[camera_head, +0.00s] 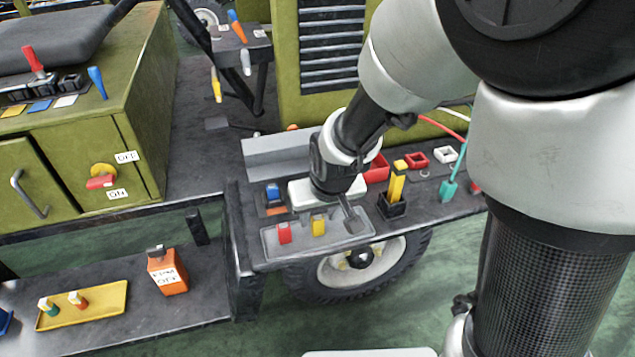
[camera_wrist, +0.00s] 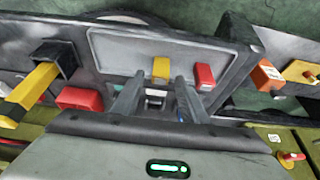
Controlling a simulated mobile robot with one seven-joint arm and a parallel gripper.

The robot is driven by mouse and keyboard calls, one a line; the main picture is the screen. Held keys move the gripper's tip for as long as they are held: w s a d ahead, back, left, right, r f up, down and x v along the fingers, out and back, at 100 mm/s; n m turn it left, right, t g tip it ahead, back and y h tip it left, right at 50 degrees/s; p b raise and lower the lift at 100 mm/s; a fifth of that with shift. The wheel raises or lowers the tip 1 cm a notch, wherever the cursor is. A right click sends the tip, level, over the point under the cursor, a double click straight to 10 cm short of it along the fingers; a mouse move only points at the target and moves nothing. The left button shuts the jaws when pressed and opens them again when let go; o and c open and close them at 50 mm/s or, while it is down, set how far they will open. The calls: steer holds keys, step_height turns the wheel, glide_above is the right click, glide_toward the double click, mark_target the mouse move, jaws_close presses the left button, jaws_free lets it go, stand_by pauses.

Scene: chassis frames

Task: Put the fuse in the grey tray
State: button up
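The grey tray (camera_head: 300,243) lies on the dark bench below my gripper. A red block (camera_head: 284,233) and a yellow block (camera_head: 318,226) stand in it; both also show in the wrist view, yellow (camera_wrist: 161,68) and red (camera_wrist: 204,76). I cannot tell which piece is the fuse. My gripper (camera_wrist: 160,82) is open at the tray's edge, its fingers apart and pointing at the tray. A small dark piece with a pale face (camera_wrist: 155,94) shows between the fingers, not visibly gripped. A blue piece (camera_head: 273,191) stands left of my gripper.
A tall yellow piece (camera_head: 397,184) stands in a black socket (camera_head: 391,207) right of the tray. Red (camera_head: 376,168) and white (camera_head: 445,155) holders sit behind it. A grey channel (camera_head: 275,158) lies behind my gripper. The lower left shelf holds a yellow tray (camera_head: 100,307) and orange container (camera_head: 168,272).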

steer(key=shift+r, duration=0.3)
steer(key=p+v, duration=0.4)
steer(key=v, duration=0.7)
steer(key=s+d+r+m+t+h, duration=0.1)
steer(key=s+d+r+m, duration=0.2)
steer(key=s+d+r, duration=0.8)
steer(key=shift+s+d, duration=0.3)
steer(key=shift+s, duration=0.1)
